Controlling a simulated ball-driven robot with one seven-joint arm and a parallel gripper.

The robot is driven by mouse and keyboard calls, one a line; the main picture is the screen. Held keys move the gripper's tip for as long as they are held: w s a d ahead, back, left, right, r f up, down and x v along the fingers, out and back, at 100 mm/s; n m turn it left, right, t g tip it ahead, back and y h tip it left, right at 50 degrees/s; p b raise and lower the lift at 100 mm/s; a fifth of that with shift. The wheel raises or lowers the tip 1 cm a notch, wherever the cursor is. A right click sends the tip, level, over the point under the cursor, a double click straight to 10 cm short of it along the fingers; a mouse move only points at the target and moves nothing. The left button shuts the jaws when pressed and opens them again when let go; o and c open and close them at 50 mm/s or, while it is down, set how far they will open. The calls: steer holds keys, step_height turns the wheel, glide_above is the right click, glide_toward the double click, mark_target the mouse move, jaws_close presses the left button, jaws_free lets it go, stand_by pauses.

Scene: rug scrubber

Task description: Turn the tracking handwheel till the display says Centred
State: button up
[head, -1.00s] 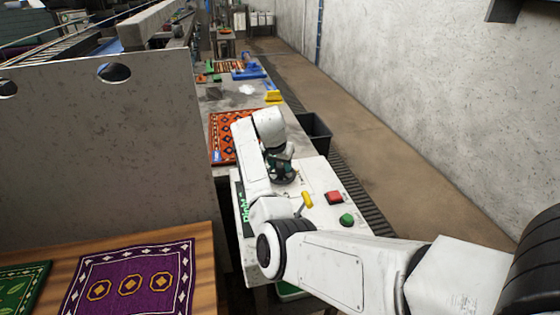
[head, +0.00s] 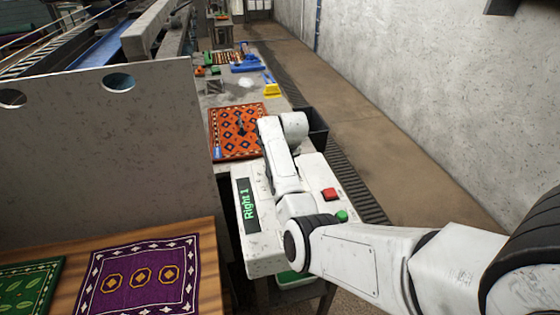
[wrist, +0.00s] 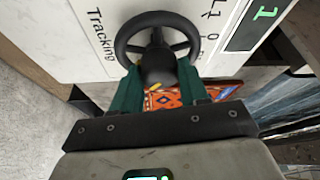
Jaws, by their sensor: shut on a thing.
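The control panel (head: 266,248) is a white box with a dark display (head: 249,204) on its left side, which reads "Right 1" in green letters. The black tracking handwheel (wrist: 123,38) shows in the wrist view, next to the printed word "Tracking". My gripper (wrist: 158,76) has its green fingers on either side of the wheel's dark knob (wrist: 156,66) and is shut on it. In the head view my arm hides the handwheel and the fingers. Part of the display (wrist: 262,16) also shows at the wrist view's top right.
A red button (head: 329,194) and a green button (head: 341,216) sit on the panel's right. An orange patterned rug (head: 229,137) lies behind it. A grey partition (head: 100,160) stands left, with a purple rug (head: 139,279) before it. A dark bin (head: 318,128) is at the right.

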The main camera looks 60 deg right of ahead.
steer(key=shift+n, duration=0.4)
steer(key=o, duration=1.1)
steer(key=shift+c, duration=0.2)
steer(key=shift+r, duration=0.1)
steer(key=b+v, duration=0.1)
steer(key=v, duration=0.9)
steer(key=shift+s+r+b, duration=0.15)
steer(key=shift+r+b, duration=0.15)
